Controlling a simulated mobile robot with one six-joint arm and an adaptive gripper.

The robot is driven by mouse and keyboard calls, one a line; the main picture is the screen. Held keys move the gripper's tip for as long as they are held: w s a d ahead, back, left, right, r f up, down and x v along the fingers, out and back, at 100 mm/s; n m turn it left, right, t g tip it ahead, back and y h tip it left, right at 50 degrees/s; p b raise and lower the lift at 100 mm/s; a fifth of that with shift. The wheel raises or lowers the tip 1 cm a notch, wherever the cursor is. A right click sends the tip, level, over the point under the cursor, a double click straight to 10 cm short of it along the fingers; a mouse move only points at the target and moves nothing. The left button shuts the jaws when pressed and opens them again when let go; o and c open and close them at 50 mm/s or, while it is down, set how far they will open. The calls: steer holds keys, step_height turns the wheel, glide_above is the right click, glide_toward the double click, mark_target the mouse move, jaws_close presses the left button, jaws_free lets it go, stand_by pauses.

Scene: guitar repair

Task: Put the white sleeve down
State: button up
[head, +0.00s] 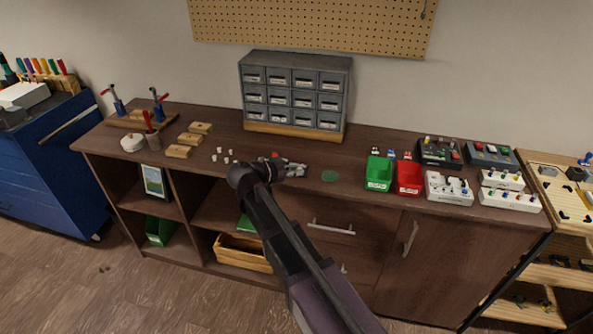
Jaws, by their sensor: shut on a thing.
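Several small white pieces (220,151) stand loose on the worktop to the left of my gripper. I cannot tell whether the held sleeve touches the worktop.
Wooden blocks (178,151) lie to the left. A grey drawer cabinet (295,90) stands behind. A green bin (379,173), a red bin (409,178) and a white box of knobs (449,188) stand to the right. Bare worktop lies between the cabinet and the gripper.

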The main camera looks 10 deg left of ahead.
steer(key=shift+r, duration=0.1)
step_height(320, 180, up, 7)
steer(key=p, duration=0.7)
steer(key=shift+f, duration=0.2)
stand_by(0.5)
